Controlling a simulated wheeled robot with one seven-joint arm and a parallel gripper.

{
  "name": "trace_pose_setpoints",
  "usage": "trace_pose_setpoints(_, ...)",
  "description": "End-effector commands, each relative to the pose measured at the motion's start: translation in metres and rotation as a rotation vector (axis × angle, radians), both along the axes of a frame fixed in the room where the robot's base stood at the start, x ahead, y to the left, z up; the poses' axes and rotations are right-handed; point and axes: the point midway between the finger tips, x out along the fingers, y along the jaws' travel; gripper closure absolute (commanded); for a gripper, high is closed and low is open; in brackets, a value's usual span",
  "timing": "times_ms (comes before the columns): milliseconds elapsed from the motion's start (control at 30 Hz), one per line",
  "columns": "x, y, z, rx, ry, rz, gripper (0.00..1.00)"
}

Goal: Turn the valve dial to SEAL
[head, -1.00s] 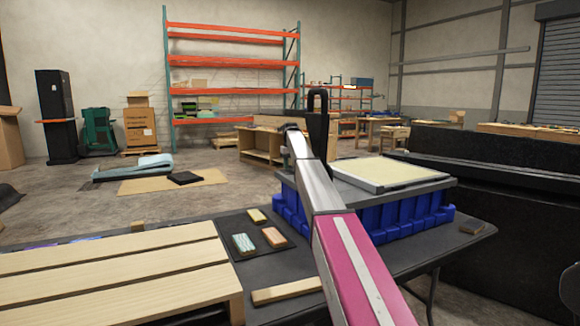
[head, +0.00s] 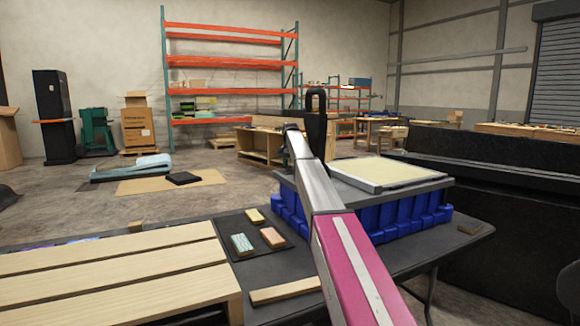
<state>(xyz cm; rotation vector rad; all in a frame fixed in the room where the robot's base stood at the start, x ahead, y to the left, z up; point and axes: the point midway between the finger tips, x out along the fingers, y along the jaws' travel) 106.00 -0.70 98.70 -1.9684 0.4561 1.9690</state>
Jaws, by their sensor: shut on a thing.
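No valve dial and no SEAL mark can be made out in the head view. My pink and silver arm reaches from the bottom right up toward the middle. Its far end stands in front of a blue ribbed crate (head: 400,222). My gripper's fingers cannot be seen, so what they hold is hidden. A dark upright shape (head: 317,103) with a looped top rises just behind the arm's end. I cannot tell what it is or whether the arm touches it.
A dark table (head: 280,268) carries the crate, which has a pale framed panel (head: 385,172) on top. A black mat (head: 230,227) holds small coloured blocks. A wooden slatted pallet (head: 110,280) fills the lower left. A wooden strip (head: 285,291) lies in front.

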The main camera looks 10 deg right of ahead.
Motion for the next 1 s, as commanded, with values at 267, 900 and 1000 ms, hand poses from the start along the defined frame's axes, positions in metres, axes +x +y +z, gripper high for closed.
trace_pose_setpoints(267, 0.0, -0.0005, 0.0007, 0.0, -0.001, -0.033, 0.83)
trace_pose_setpoints(900, 0.0, -0.0003, 0.0003, 0.0, 0.0, -0.032, 0.37)
trace_pose_setpoints(1000, 0.0, -0.0004, 0.0018, 0.0, 0.0, -0.032, 0.37)
